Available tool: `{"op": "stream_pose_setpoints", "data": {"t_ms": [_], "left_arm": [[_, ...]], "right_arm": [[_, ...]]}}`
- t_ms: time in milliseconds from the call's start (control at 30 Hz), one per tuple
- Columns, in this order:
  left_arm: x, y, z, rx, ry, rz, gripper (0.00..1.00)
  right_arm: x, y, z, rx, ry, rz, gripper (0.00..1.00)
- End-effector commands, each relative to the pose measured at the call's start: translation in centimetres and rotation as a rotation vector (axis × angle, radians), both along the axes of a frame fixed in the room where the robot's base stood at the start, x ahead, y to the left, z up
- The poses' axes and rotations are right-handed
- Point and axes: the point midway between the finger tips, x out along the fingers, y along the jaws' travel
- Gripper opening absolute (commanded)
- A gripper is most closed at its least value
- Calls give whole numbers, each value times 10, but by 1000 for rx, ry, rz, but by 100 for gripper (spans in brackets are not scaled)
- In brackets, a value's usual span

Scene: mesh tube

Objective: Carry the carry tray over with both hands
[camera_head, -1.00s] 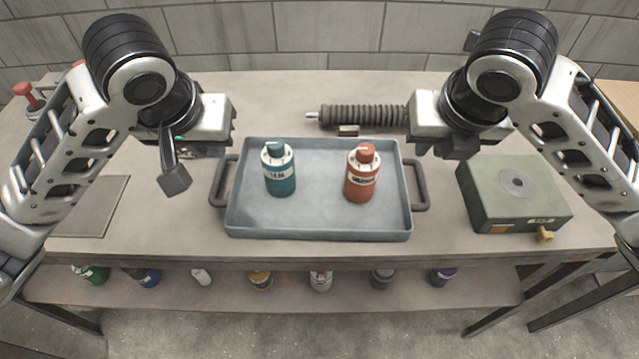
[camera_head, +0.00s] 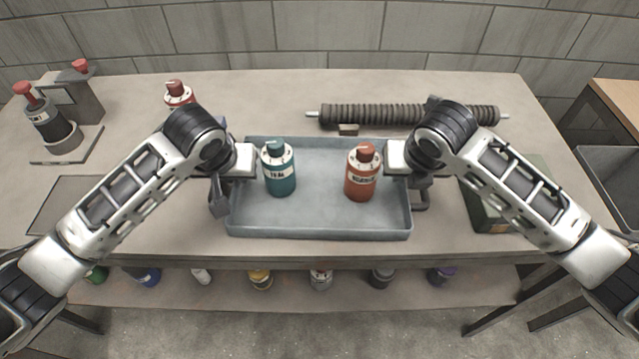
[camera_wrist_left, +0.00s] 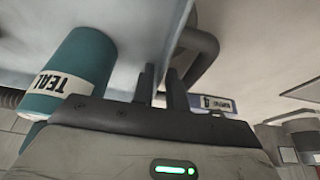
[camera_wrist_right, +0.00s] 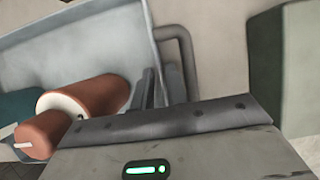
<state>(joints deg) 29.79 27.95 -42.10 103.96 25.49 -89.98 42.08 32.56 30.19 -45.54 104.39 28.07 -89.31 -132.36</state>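The blue-grey carry tray (camera_head: 315,222) lies flat on the bench. A teal bottle (camera_head: 279,172) and an orange-red bottle (camera_head: 361,175) stand upright in it. My left gripper (camera_head: 219,190) is at the tray's left end; in the left wrist view its slightly parted fingers are beside the dark left handle (camera_wrist_left: 208,50). My right gripper (camera_head: 415,184) is at the right end, its fingers also slightly parted near the right handle (camera_wrist_right: 185,50). The left handle is mostly hidden by my gripper in the head view.
A ribbed dark tube (camera_head: 375,115) lies behind the tray. A green box (camera_head: 487,212) stands at the right, partly behind my right arm. A red bottle (camera_head: 178,93) and a red-topped device (camera_head: 50,120) stand back left. Several bottles sit on the shelf below.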

Motion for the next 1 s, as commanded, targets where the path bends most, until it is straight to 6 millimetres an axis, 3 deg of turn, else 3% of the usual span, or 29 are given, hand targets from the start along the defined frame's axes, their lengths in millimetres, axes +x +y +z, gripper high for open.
{"op": "stream_pose_setpoints", "data": {"t_ms": [267, 333, 367, 767, 1000], "left_arm": [[0, 0, -1, -1, 0, 0, 15], [0, 0, -1, -1, 0, 0, 1], [0, 0, -1, -1, 0, 0, 0], [1, 0, 2, -1, -3, 0, 0], [1, 0, 21, -1, -3, 1, 0]], "right_arm": [[0, 0, -1, 0, 0, 0, 15], [0, 0, -1, 0, 0, 0, 1], [0, 0, -1, 0, 0, 0, 0], [1, 0, 2, 1, -3, 0, 0], [1, 0, 21, 1, -3, 0, 0]]}}
